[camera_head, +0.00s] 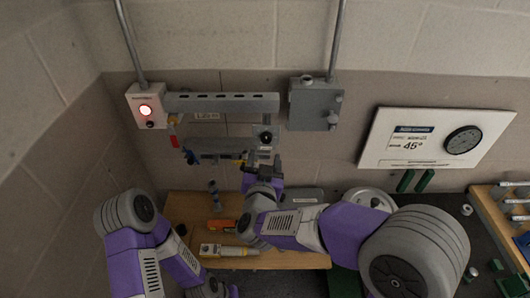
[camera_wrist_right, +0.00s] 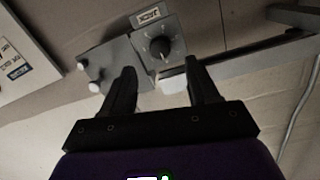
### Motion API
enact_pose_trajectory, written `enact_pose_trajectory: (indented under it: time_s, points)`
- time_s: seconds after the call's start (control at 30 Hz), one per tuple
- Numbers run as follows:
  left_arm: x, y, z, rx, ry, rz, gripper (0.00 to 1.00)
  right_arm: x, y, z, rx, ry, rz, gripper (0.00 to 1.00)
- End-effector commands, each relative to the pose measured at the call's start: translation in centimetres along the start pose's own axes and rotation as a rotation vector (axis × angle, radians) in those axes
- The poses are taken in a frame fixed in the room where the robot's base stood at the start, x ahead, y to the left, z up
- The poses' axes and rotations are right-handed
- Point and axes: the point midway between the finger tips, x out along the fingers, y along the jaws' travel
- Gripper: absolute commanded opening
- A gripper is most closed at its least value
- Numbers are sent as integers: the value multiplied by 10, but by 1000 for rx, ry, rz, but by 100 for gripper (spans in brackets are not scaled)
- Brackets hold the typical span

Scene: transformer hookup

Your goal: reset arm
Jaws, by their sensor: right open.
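My right arm reaches from the lower right in the head view. My right gripper (camera_head: 263,168) is in front of the wall, just below a grey box with a black dial (camera_head: 266,137). In the right wrist view, my right gripper (camera_wrist_right: 163,82) has its two dark fingers apart, with nothing clearly held. The dial (camera_wrist_right: 158,48) shows beyond the fingertips; contact cannot be told. My left arm (camera_head: 145,240) is folded at the lower left. Its gripper is not visible.
A rack (camera_head: 500,205) stands right.

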Motion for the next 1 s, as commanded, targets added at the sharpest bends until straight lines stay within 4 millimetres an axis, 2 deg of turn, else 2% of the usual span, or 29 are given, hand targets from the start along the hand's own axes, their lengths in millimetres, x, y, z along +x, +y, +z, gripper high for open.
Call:
enact_pose_trajectory:
  time_s: [0.2,0.57,0.67,0.77,0.83,0.87,1.0]
  points:
    - [1,0,0,0,0,0,0,-11,0,0,0,0,0,60]
    - [1,0,0,0,0,0,0,-10,0,0,-1,0,1,60]
    - [3,-1,0,0,0,0,0,-8,3,7,-5,-11,0,60]
    - [9,-3,0,0,0,0,0,1,15,37,-22,-64,-4,60]
    - [17,-6,-1,0,0,0,0,10,29,74,-38,-133,-12,60]
    - [20,-8,-1,0,0,0,0,14,37,93,-42,-171,-16,60]
    - [38,-14,-2,0,0,0,0,19,80,193,-55,-388,-30,60]
